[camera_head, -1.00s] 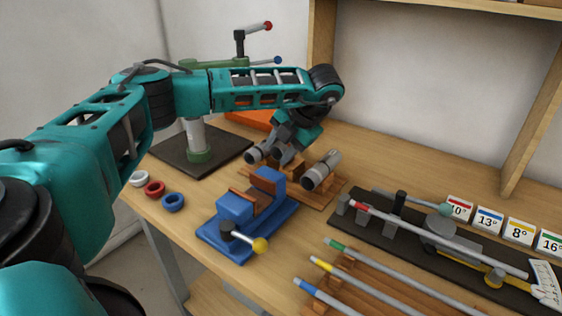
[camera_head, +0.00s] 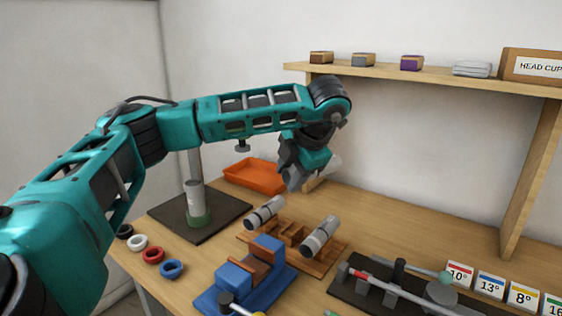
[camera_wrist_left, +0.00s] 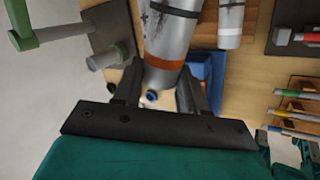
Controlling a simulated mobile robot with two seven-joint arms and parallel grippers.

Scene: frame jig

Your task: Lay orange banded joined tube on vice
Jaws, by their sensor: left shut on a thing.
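My left gripper (camera_head: 292,182) is raised above the back of the bench, fingers pointing down. In the left wrist view, its fingers (camera_wrist_left: 157,88) are shut on the orange banded joined tube (camera_wrist_left: 170,38), a silver tube with a black band and an orange band near its close end. In the head view the tube is mostly hidden; a pale grey end (camera_head: 333,166) shows behind the gripper. The blue vice (camera_head: 262,288) with brown jaw faces stands in front, empty and apart from the tube. It also shows partly behind the tube in the wrist view (camera_wrist_left: 213,72). My right gripper is not in view.
A wooden rack (camera_head: 290,232) holds two grey tubes (camera_head: 265,213) (camera_head: 320,236) behind the vice. A green-based post stand (camera_head: 197,207), an orange tray (camera_head: 256,176) and several coloured rings (camera_head: 154,255) are left. A dark measuring jig (camera_head: 400,290) is right; a shelf (camera_head: 420,75) hangs above.

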